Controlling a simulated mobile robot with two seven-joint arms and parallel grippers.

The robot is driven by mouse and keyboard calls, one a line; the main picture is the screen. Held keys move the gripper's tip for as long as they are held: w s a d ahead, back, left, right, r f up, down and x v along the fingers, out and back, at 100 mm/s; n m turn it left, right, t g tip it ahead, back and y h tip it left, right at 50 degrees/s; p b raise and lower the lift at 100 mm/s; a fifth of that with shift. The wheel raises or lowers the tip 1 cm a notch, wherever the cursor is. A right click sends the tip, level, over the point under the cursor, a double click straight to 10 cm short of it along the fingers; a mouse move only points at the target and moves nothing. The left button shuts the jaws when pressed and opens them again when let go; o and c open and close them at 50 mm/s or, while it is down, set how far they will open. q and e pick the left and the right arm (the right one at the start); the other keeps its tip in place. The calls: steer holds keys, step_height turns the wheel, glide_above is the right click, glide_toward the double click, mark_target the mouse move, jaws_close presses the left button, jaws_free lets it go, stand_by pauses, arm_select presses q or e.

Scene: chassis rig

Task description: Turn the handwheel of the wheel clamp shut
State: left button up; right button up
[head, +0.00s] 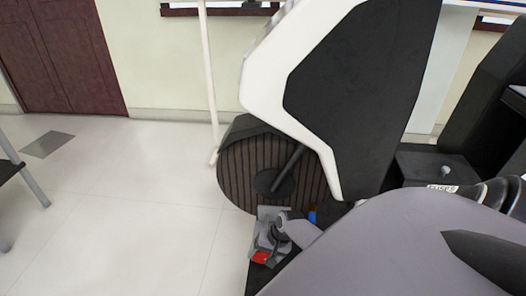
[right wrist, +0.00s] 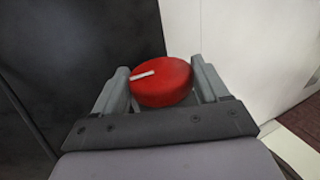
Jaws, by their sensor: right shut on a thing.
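The handwheel (right wrist: 163,82) is a red disc with a white bar mark in the right wrist view. The mark lies near its left edge, tilted slightly up to the right. My right gripper (right wrist: 158,66) is shut on the handwheel, with one grey finger on each side. In the head view a small red patch of the handwheel (head: 261,257) shows low in the middle, mostly hidden by my gripper and arm. I cannot clearly tell the rest of the clamp from my gripper there. My left gripper is not in view.
A dark ribbed wheel (head: 240,175) stands just behind the gripper in the head view. A large white and black panel (head: 350,95) rises above it. A thin white pole (head: 210,80) stands left of the wheel. The pale floor (head: 130,190) at left is mostly clear.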

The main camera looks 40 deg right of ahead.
arm_select(q)
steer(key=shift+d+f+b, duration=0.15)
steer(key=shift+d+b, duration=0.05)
steer(key=shift+b, duration=0.1)
arm_select(e)
steer(key=shift+s+f+t+y, duration=0.15)
steer(key=shift+t+y, duration=0.25)
steer(key=shift+t, duration=0.3)
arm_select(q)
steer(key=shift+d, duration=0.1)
arm_select(e)
steer(key=o, duration=1.1)
steer(key=shift+c, duration=0.2)
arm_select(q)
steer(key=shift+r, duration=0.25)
arm_select(e)
steer(key=shift+d+r+p, duration=0.15)
steer(key=shift+r+p, duration=0.2)
steer(key=shift+r, duration=0.1)
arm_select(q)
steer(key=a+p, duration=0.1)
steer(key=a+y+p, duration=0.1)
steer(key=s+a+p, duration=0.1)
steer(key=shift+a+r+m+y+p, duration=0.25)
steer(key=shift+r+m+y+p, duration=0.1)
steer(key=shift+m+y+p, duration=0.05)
arm_select(e)
steer(key=v, duration=0.6)
steer(key=shift+s+d, duration=0.15)
steer(key=shift+s, duration=0.05)
